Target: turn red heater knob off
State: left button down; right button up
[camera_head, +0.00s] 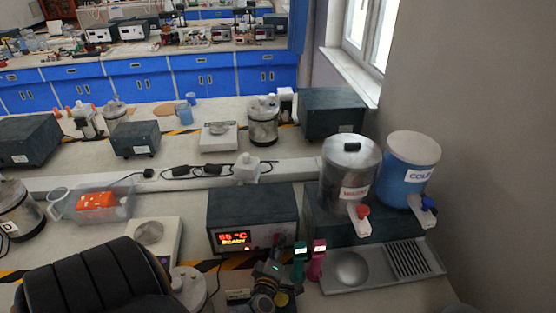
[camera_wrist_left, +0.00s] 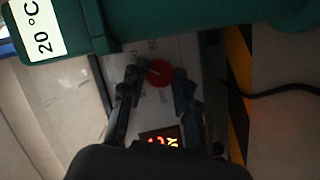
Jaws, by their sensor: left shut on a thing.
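The heater (camera_head: 225,205) is a dark green-grey box on the bench in the head view. Its red display (camera_head: 234,238) reads about 65 °C with a word like READY below; it also shows partly in the left wrist view (camera_wrist_left: 160,138). The red heater knob (camera_wrist_left: 160,73) sits on the pale front panel in the wrist view, with a light pointer mark across it. My right gripper is not in view.
A metal urn (camera_head: 348,165) with a red tap and a blue COLD container (camera_head: 405,165) stand right of the heater, above a drip tray (camera_head: 385,265). Teal and pink items stand before the heater. A scale (camera_head: 150,238) is to its left.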

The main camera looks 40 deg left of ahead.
pick_arm(q)
jog(key=shift+f+n+t+b, duration=0.35)
jog(key=shift+n+b, duration=0.35)
jog(key=shift+b, duration=0.25)
jog(key=shift+r+n, duration=0.25)
jog(key=shift+n, duration=0.05)
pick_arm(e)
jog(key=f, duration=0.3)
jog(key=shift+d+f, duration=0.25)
pick_arm(q)
jog(key=c, duration=1)
grip_release()
